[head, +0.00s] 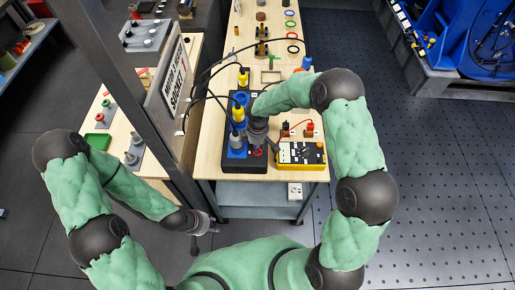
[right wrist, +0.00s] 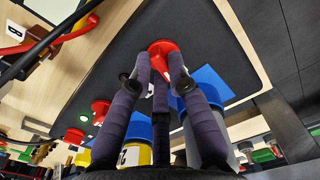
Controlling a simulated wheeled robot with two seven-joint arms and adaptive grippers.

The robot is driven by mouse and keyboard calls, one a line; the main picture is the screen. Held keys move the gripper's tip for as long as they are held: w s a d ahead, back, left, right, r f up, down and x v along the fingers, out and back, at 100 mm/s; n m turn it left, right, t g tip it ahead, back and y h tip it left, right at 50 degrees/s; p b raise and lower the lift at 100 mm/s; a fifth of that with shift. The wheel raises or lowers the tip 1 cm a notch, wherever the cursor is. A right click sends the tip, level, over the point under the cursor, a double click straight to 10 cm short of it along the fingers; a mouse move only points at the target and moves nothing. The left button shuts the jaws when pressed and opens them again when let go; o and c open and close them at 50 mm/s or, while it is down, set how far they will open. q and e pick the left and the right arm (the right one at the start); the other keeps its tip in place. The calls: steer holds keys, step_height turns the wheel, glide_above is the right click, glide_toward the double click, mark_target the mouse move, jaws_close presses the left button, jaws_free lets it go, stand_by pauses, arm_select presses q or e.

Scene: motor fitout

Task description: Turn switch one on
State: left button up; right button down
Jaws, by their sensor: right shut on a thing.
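A black control box (head: 234,163) lies on the near part of the wooden table, with blue, yellow and red parts on top. My right gripper (head: 266,145) reaches down over its near right part. In the right wrist view, the fingers of my right gripper (right wrist: 160,68) are closed around a red switch knob (right wrist: 161,46) on the black panel (right wrist: 205,30), beside a blue plate (right wrist: 208,88). I cannot read which number this switch has. My left gripper (head: 201,225) hangs low, off the table at the left; its fingers are too small to judge.
A yellow meter (head: 301,154) stands right of the box. Black cables (head: 215,72) arch over the box. A grey post (head: 135,95) and a sign board (head: 174,85) stand left of the table. In the right wrist view, more red knobs (right wrist: 74,136) and a green light (right wrist: 84,118) show.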

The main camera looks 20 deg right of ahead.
steer(key=m+b, duration=0.3)
steer(key=shift+f+m, duration=0.1)
steer(key=shift+m, duration=0.3)
steer(key=m+b, duration=0.2)
steer(key=m, duration=0.1)
steer(key=shift+d+m, duration=0.1)
steer(key=shift+m, duration=0.2)
steer(key=m+b, duration=0.2)
steer(key=m, duration=0.1)
steer(key=shift+s+m+b, duration=0.15)
steer(key=shift+m+b, duration=1.1)
steer(key=shift+m, duration=1.15)
steer(key=c, duration=1.2)
jaws_free()
steer(key=shift+r, duration=0.25)
step_height(320, 180, up, 12)
steer(key=shift+f, duration=0.1)
